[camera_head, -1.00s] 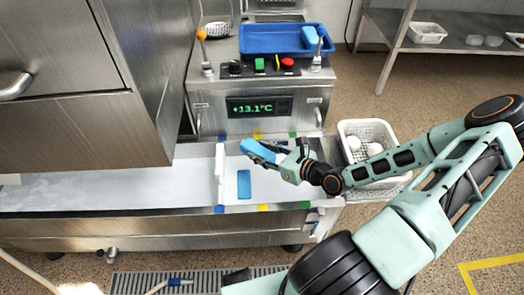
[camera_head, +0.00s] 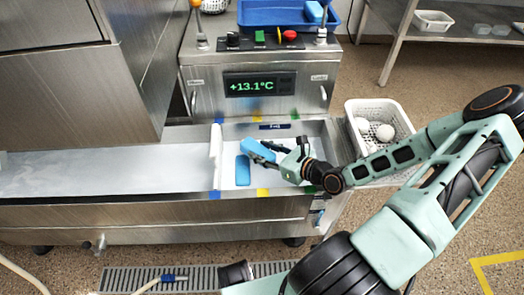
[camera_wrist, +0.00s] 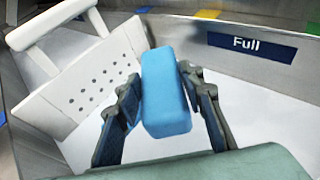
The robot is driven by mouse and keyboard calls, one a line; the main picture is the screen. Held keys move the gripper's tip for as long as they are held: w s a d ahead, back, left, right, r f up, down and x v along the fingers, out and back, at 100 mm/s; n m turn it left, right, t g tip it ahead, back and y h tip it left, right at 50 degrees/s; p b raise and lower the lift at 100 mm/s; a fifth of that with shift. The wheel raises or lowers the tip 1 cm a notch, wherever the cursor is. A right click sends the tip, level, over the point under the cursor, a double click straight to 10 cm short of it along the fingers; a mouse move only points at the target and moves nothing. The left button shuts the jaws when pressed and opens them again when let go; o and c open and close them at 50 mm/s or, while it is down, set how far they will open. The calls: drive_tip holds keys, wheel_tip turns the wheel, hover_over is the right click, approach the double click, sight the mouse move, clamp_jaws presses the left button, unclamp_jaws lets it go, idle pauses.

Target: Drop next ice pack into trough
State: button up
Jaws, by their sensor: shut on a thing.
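My gripper (camera_head: 272,150) is shut on a blue ice pack (camera_head: 257,150) over the right end of the metal trough (camera_head: 262,127). In the wrist view the ice pack (camera_wrist: 165,95) sits between both fingers, pointing away from the palm. Another blue ice pack (camera_head: 243,170) lies on the white trough floor, just left of and below the held one. A white perforated divider (camera_head: 216,155) stands across the trough to the left; it also shows in the wrist view (camera_wrist: 85,85). How far the held pack is above the floor is hard to tell.
A control box (camera_head: 255,88) reading +13.1°C stands behind the trough. A blue tray (camera_head: 265,20) with a blue pack (camera_head: 314,12) is on top. A white basket (camera_head: 355,112) holding white balls stands to the right. A "Full" label (camera_wrist: 250,45) marks the trough wall.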

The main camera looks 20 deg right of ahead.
drive_tip(key=o, duration=1.4)
wheel_tip(320, 180, up, 10)
drive_tip(key=shift+r, duration=0.1)
idle(1.1)
